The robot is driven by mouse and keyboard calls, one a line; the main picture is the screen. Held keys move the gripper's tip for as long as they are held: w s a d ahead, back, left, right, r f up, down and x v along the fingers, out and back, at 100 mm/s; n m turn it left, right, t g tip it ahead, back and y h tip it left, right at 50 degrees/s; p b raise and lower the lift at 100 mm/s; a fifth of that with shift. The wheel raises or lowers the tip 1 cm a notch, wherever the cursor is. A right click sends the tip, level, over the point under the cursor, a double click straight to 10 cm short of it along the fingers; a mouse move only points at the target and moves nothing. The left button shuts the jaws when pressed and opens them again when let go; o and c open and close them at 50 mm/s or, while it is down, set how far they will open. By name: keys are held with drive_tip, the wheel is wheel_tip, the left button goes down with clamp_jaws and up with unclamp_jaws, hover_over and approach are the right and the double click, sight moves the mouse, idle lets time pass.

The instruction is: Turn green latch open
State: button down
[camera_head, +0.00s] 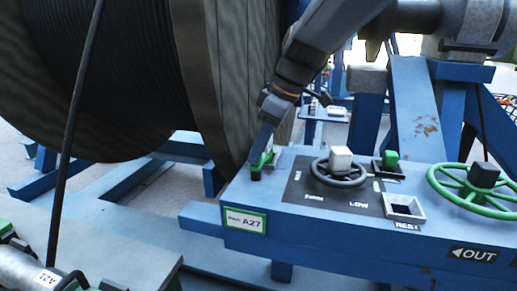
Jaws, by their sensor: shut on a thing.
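The green latch (269,158) sits at the left end of the top of the blue control box (240,188), with a dark part just below it. It is partly hidden by my gripper (261,150). My gripper reaches down from the upper right and is shut on the latch. The exact angle of the latch is hard to tell behind the fingers.
The large cable reel (215,70) rises close behind my gripper. A dark cable (75,120) hangs left.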

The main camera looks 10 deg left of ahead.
drive_tip(key=shift+m, duration=0.4)
drive_tip(key=m+p, duration=0.1)
drive_tip(key=m+t+p, duration=0.1)
drive_tip(key=m, duration=0.1)
drive_tip(key=m+t+p, duration=0.1)
drive_tip(key=shift+s+a+r+m+h, duration=0.1)
drive_tip(key=shift+s+r+m+h, duration=0.05)
drive_tip(key=shift+s+m+h, duration=0.15)
drive_tip(key=m+p, duration=0.2)
drive_tip(key=m+t+h+p, duration=0.1)
drive_tip(key=m+p, duration=0.2)
drive_tip(key=shift+a+h, duration=0.15)
drive_tip(key=shift+h, duration=0.15)
drive_tip(key=m+t+h, duration=0.1)
drive_tip(key=m, duration=0.3)
drive_tip(key=shift+a, duration=0.15)
drive_tip(key=shift+m+h+b, duration=0.7)
drive_tip(key=shift+m+b, duration=0.2)
drive_tip(key=shift+m, duration=0.7)
drive_tip(key=c, duration=1.5)
unclamp_jaws()
